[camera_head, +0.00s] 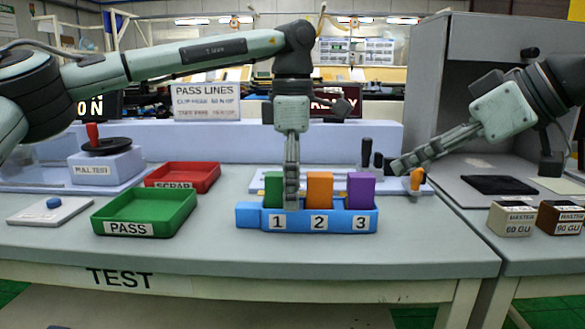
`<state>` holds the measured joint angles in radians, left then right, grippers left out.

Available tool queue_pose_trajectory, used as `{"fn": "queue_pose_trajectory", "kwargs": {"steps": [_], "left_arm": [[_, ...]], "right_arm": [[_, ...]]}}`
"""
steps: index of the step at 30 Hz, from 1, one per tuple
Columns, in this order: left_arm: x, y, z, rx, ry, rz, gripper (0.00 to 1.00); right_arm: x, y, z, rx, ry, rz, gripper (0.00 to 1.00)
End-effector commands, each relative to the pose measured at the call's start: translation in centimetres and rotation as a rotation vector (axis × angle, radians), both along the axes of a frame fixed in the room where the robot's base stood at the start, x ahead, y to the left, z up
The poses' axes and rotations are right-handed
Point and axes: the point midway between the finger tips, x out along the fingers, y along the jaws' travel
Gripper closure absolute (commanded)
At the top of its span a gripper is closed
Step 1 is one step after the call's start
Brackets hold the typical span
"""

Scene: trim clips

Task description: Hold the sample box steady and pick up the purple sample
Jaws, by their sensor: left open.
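The blue sample box (306,222) sits on the grey table, its front labelled 1, 2 and 3. A green sample (273,188) stands upright behind label 1, an orange sample (319,190) behind label 2 and the purple sample (360,190) behind label 3. My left gripper (291,203) points straight down at the box, between the green and orange samples, with its tips at the front wall; its jaws are open, seen edge-on. My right gripper (395,167) is tilted down to the left, above and right of the purple sample and apart from it. Its finger gap is hidden.
A green PASS tray (143,209) and a red SCRAP tray (182,178) lie left of the box. A white block (511,219) and a brown block (559,218) stand far right. Table in front is clear.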

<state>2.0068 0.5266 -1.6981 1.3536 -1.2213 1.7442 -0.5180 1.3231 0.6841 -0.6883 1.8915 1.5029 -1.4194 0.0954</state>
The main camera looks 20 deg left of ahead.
Motion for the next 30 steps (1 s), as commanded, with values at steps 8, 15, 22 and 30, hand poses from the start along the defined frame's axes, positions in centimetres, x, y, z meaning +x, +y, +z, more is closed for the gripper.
{"fn": "queue_pose_trajectory", "kwargs": {"steps": [8,15,22,30], "left_arm": [[0.0,0.0,-3.5,0.001,0.0,0.0,0.28],[0.0,0.0,-4.2,0.0,-0.001,0.001,0.28],[0.0,0.0,-4.1,0.0,-0.001,0.001,0.39],[0.0,0.0,-4.1,0.0,-0.002,0.001,0.72]], "right_arm": [[0.0,0.0,0.0,0.0,0.0,0.0,0.66],[0.0,0.0,0.0,0.0,0.0,0.0,0.66],[0.0,0.0,0.0,0.0,0.0,0.0,0.66],[0.0,0.0,0.0,0.0,0.0,0.0,0.66]]}}
